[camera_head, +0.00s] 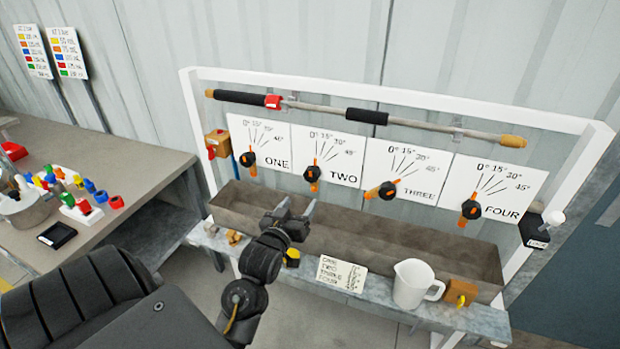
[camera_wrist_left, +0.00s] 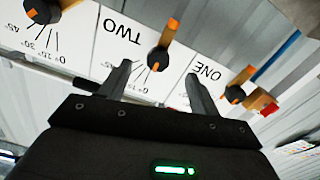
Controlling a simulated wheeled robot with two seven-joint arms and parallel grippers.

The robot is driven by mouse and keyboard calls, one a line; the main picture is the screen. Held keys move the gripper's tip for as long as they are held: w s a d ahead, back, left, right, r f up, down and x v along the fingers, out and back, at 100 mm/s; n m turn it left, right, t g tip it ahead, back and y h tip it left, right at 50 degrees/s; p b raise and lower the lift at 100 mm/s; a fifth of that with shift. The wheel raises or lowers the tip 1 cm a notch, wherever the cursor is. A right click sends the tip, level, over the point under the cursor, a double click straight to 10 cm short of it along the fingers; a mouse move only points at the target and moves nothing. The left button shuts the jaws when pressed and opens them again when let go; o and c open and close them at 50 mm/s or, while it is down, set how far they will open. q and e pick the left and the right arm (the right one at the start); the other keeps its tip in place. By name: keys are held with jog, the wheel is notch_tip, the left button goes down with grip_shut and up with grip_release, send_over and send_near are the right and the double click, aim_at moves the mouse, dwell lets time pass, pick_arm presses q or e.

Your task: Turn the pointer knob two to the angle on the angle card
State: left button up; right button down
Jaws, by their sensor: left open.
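Pointer knob two (camera_head: 312,173) is a black knob with an orange pointer on the white panel marked TWO (camera_head: 330,155). In the head view its orange tip points about straight up, near the 0° mark. It also shows in the left wrist view (camera_wrist_left: 158,58), between the fingertips and beyond them. My left gripper (camera_head: 291,209) is open and empty, below and a little left of knob two, apart from it. The angle card (camera_head: 341,274) stands on the front ledge with rows ONE to FOUR; its angle values are too small to read. My right gripper is not in view.
Knobs one (camera_head: 247,159), three (camera_head: 387,190) and four (camera_head: 470,209) sit beside knob two. A trough (camera_head: 360,245) runs below the panels. A white jug (camera_head: 415,284) stands on the ledge. A bar (camera_head: 340,112) crosses above. A workbench (camera_head: 110,160) stands at left.

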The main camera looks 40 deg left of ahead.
aim_at(310, 177)
pick_arm(q)
jog(key=w+a, duration=0.1)
jog(key=w, duration=0.1)
jog(key=w+a+r+p, duration=0.1)
jog(key=w, duration=0.2)
jog(key=w+a+r+p, duration=0.1)
jog(key=w, duration=0.2)
jog(key=shift+w+a+r, duration=0.1)
jog(key=shift+a, duration=0.15)
jog(key=shift+p+x, duration=0.35)
jog(key=shift+x, duration=0.45)
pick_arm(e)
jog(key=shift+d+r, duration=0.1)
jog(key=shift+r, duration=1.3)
